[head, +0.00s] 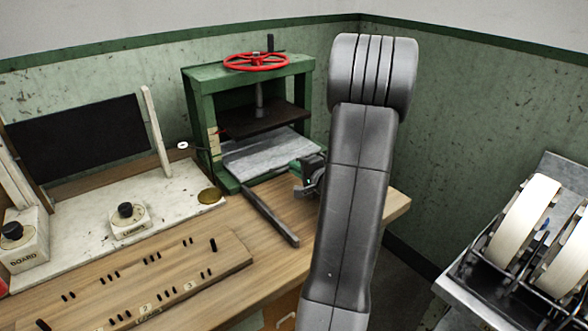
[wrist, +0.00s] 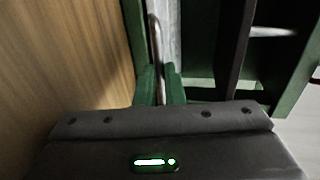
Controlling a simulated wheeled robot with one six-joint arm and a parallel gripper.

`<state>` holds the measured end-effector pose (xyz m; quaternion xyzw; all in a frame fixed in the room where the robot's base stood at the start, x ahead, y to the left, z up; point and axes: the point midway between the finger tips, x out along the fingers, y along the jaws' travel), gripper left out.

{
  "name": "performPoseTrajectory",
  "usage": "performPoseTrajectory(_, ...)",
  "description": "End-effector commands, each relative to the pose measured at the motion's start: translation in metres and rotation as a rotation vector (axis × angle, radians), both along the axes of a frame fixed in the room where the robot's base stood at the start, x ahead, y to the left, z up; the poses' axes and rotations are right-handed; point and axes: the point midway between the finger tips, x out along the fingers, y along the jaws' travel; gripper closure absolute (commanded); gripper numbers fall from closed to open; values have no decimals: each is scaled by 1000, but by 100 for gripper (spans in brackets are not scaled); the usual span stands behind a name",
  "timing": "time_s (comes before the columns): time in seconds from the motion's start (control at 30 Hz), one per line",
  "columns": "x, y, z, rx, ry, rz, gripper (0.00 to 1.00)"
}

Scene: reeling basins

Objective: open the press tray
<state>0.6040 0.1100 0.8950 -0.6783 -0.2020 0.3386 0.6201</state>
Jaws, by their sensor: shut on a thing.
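The press is a green frame (head: 197,120) with a red handwheel (head: 257,62) on top and a dark platen (head: 262,119) inside. Its grey tray (head: 262,152) lies flat below the platen, with a clear gap between them. My gripper (head: 303,184) is at the front right of the tray, partly hidden behind my arm in the head view. In the wrist view my gripper (wrist: 158,82) has its green fingertips closed around a thin metal bar handle (wrist: 155,45), beside the grey tray edge (wrist: 171,25). Most of the handle is hidden in the head view.
A dark rail (head: 270,216) runs from the press across the wooden bench (head: 225,230). A slotted wooden board (head: 150,275) and a white panel with a black knob (head: 128,218) lie left. A rack with white reels (head: 525,220) stands right. Green walls close off the back.

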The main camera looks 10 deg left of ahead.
Motion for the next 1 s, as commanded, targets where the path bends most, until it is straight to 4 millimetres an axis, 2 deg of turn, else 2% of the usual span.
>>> performPoseTrajectory(0.17,-24,-26,-6,-1,-4,-5,100)
performPoseTrajectory(0.6,-109,-112,-4,-3,-1,-8,100)
performPoseTrajectory(0.8,-135,-138,-3,-2,0,-6,100)
performPoseTrajectory(1.0,-150,-152,-1,-1,0,-3,100)
